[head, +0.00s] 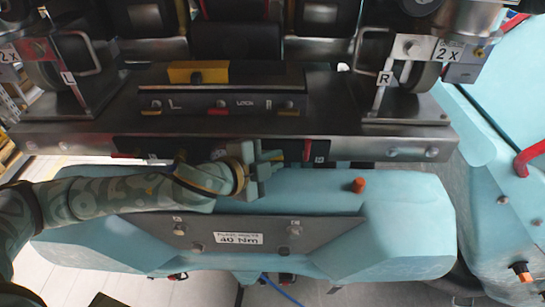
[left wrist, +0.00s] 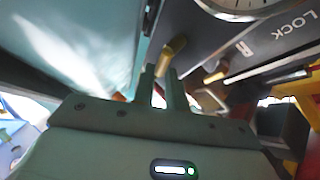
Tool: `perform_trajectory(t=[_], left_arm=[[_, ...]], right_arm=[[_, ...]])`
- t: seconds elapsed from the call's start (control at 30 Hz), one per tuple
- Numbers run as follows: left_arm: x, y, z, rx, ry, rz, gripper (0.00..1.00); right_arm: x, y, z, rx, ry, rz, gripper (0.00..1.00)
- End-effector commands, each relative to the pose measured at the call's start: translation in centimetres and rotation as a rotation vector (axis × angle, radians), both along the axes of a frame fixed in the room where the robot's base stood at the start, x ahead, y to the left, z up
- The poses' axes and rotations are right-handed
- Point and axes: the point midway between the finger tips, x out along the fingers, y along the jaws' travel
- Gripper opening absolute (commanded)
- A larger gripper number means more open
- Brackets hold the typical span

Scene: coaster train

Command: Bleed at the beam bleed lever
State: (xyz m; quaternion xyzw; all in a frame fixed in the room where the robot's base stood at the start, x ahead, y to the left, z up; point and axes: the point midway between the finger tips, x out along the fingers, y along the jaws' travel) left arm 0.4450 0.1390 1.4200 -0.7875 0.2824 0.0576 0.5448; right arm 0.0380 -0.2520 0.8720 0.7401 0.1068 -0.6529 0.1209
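My left gripper (head: 278,162) reaches in from the left, just under the front edge of the dark metal beam (head: 72,141). In the left wrist view its two fingers (left wrist: 163,85) stand parallel with a narrow gap. A yellow rod-like piece (left wrist: 173,50) lies just past the fingertips; I cannot tell whether they touch it. In the head view a small red upright piece (head: 307,150) sits just right of the fingers, seemingly apart, near a small white label. It may be the bleed lever, but I cannot read its marking. My right gripper is not in view.
A teal housing (head: 400,215) with a "40 Nm" plate (head: 239,239) and an orange knob (head: 358,185) lies below the beam. A panel marked LOCK (head: 244,104) sits on top. Wheels marked L and R flank it. Another teal housing (head: 500,200) stands at right.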

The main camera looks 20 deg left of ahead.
Motion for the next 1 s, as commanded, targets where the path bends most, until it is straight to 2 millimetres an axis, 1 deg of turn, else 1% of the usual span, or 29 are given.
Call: perform_trajectory(t=[0.23,0.47,0.7,0.73,1.0], left_arm=[[0.04,-0.04,-0.01,0.013,0.004,0.001,0.0],[0.12,-0.12,-0.31,0.126,0.035,0.002,0.0],[0.1,-0.08,-0.39,0.13,0.037,0.003,0.0],[0.1,-0.08,-0.39,0.13,0.037,0.003,0.2],[0.1,-0.1,-0.32,0.128,0.036,0.002,0.21]], right_arm=[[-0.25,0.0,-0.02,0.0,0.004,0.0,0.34],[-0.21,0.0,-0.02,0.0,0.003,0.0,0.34],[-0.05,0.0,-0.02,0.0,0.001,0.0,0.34],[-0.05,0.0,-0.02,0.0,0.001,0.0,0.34],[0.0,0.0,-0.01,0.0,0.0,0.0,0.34]])
